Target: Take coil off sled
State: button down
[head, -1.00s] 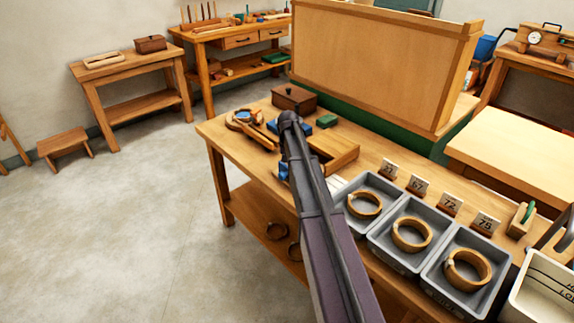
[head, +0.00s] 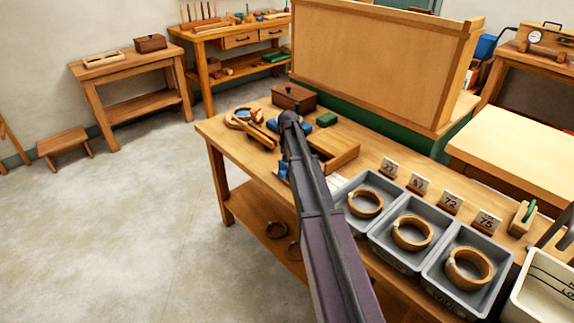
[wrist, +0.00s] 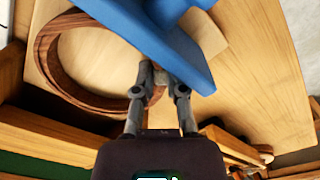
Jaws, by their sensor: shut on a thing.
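In the wrist view a dark brown wooden ring, the coil (wrist: 49,77), lies over a pale wooden surface, which looks like part of the sled (wrist: 98,62). My gripper (wrist: 160,80) is at the coil's right side, with its fingers closed on the rim. A blue block (wrist: 165,40) stands just beyond the fingertips and hides part of the coil. In the head view the sled's wooden frame (head: 340,155) shows behind my arm on the bench. My gripper and the coil are hidden there by my arm.
Grey trays (head: 412,236) with pale rings and number cards stand on the bench to the right of my arm. A brown lidded box (head: 294,97) and a round wooden tool (head: 240,117) are at the bench's far end. A tall wooden panel (head: 380,60) stands behind.

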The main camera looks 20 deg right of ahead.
jog(key=shift+w+d, duration=0.3)
jog(key=shift+d, duration=0.45)
jog(key=c, duration=0.6)
grip_release()
jog(key=shift+r, duration=0.1)
